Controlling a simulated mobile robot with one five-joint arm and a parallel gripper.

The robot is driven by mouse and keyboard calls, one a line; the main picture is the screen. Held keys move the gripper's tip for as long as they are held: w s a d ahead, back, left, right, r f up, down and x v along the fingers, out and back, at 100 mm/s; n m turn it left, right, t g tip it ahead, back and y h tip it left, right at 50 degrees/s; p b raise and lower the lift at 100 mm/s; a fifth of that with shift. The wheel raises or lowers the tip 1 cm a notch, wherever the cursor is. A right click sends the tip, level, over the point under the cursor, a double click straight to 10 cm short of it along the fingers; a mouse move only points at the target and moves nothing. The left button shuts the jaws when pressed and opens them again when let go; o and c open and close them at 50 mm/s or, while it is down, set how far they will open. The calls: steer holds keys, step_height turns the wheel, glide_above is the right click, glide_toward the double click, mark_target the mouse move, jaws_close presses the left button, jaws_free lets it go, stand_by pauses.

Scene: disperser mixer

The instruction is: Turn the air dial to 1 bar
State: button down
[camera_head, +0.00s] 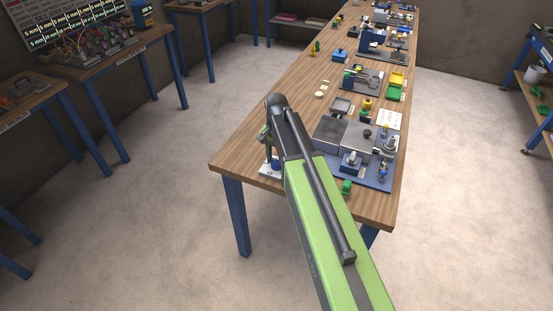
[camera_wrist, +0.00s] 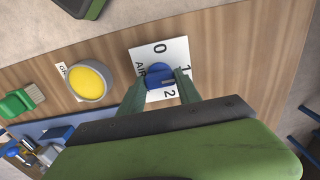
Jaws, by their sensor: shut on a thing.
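The air dial (camera_wrist: 158,71) is a round blue knob on a white plate (camera_wrist: 172,48) marked 0, 1, 2 and partly hidden lettering, "AI…". In the wrist view, the fingers of my gripper (camera_wrist: 161,79) stand on both sides of the knob, shut on it. The fingers cover part of the plate. A small pale mark shows on the knob's lower right, but I cannot tell for sure which number it points to. In the head view, the blue knob (camera_head: 276,165) shows low beside my gripper, near the table's front left corner.
A yellow round thing (camera_wrist: 88,80) in a grey ring and a green block (camera_wrist: 18,102) sit beside the plate in the wrist view. In the head view, a blue board (camera_head: 376,178) with metal blocks and small fittings lies to the right on the wooden table (camera_head: 240,150).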

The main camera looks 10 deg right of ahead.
mark_target(276, 160)
stand_by(0.4)
steer(key=c, duration=0.8)
jaws_free()
steer(key=shift+c, duration=0.2)
step_height(276, 160, up, 18)
steer(key=p, duration=1.7)
steer(key=shift+f, duration=0.25)
